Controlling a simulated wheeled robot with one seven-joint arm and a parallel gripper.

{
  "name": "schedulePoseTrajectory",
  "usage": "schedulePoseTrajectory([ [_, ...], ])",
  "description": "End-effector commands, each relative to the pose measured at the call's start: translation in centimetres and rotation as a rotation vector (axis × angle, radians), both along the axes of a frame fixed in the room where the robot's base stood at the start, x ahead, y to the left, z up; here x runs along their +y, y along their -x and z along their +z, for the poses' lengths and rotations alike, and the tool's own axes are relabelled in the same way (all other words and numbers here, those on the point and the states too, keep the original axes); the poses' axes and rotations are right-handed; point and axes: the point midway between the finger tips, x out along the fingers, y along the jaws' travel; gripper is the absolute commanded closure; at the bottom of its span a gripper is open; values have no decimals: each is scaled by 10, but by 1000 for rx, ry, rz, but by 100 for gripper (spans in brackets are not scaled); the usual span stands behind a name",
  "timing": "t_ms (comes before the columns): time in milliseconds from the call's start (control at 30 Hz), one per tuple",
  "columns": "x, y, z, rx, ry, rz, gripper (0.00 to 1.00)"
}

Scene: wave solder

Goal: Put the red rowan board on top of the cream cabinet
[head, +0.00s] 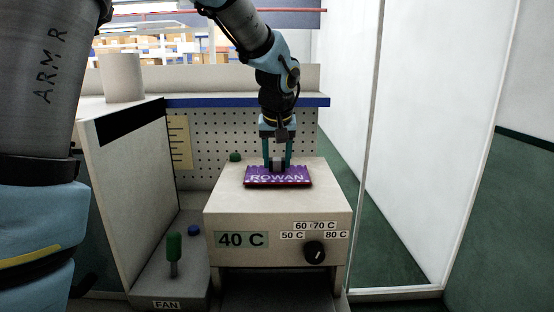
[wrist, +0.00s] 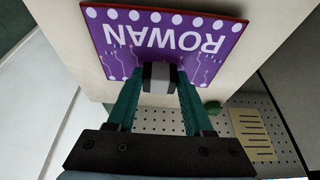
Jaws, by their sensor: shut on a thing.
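The rowan board (head: 262,178) is purple on its face with a thin red edge, white dots and the word ROWAN. It lies flat at the top of the cream cabinet (head: 225,215), touching or very nearly touching; I cannot tell which. My gripper (head: 278,165) points down from above and is shut on the grey block of the board. In the wrist view the board (wrist: 205,50) fills the upper middle, with the grey block between the fingertips (wrist: 160,78). The cabinet top (wrist: 65,45) shows around the board. The board's underside is hidden.
The cabinet front has a 40 C label (head: 241,239) and a black knob (head: 314,252). A perforated panel (head: 225,135) stands behind, with a green knob (head: 235,157) near the cabinet's back left. A FAN unit (head: 165,290) with a green lever is at left; a glass panel stands at right.

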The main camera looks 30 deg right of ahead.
Motion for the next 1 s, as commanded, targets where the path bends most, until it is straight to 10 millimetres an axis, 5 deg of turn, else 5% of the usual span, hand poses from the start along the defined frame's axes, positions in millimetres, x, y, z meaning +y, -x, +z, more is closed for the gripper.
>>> schedulePoseTrajectory([
  [667, 0, 0, -10, 0, 0, 0, 100],
  [700, 0, 0, -9, 0, 0, 0, 44],
  [1000, 0, 0, -9, 0, 0, 0, 14],
])
